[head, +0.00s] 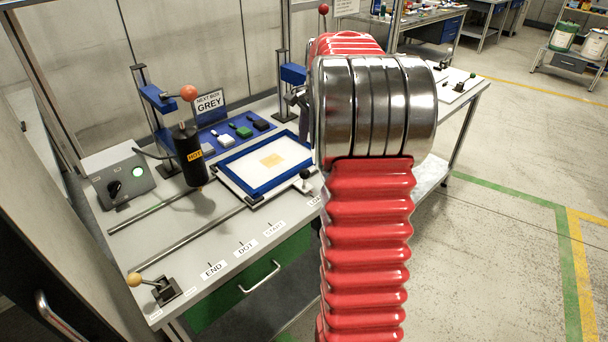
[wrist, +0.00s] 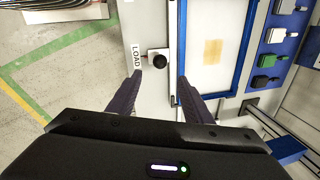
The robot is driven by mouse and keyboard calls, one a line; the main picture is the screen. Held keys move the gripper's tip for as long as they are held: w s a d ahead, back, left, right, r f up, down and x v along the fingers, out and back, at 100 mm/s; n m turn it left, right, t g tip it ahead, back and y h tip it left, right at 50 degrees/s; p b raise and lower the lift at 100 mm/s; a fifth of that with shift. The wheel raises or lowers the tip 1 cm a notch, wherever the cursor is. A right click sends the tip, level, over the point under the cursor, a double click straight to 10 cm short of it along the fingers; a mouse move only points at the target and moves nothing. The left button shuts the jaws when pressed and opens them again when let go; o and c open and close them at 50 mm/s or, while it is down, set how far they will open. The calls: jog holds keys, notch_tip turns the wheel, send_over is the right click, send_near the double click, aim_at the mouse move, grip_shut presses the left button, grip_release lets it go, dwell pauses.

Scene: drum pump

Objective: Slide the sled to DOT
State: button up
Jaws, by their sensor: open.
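The sled (head: 232,182) is a blue frame around a white panel with a tan patch. It sits at the right end of two rails, and its black knob (head: 306,174) is beside the LOAD label. The DOT label (head: 246,247) is on the bench's front edge, left of START. In the wrist view the sled (wrist: 246,40) is at upper right, with the knob (wrist: 159,61) at its edge. My gripper (wrist: 159,80) is open, its fingertips apart on either side of the knob's line. I cannot tell the height gap.
A black cylinder marked HOT (head: 190,155) with an orange-balled lever stands over the rails. A grey switch box (head: 122,182) with a green light is at left. A yellow-knobbed lever (head: 152,284) stands at the front left corner.

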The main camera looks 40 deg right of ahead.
aim_at(305, 170)
jog(key=w+f, duration=0.1)
jog(key=f, duration=0.8)
jog(key=w+f, duration=0.1)
jog(key=f, duration=0.3)
jog(key=shift+w+d+f, duration=0.15)
jog(key=shift+w+f, duration=0.1)
jog(key=shift+w, duration=0.05)
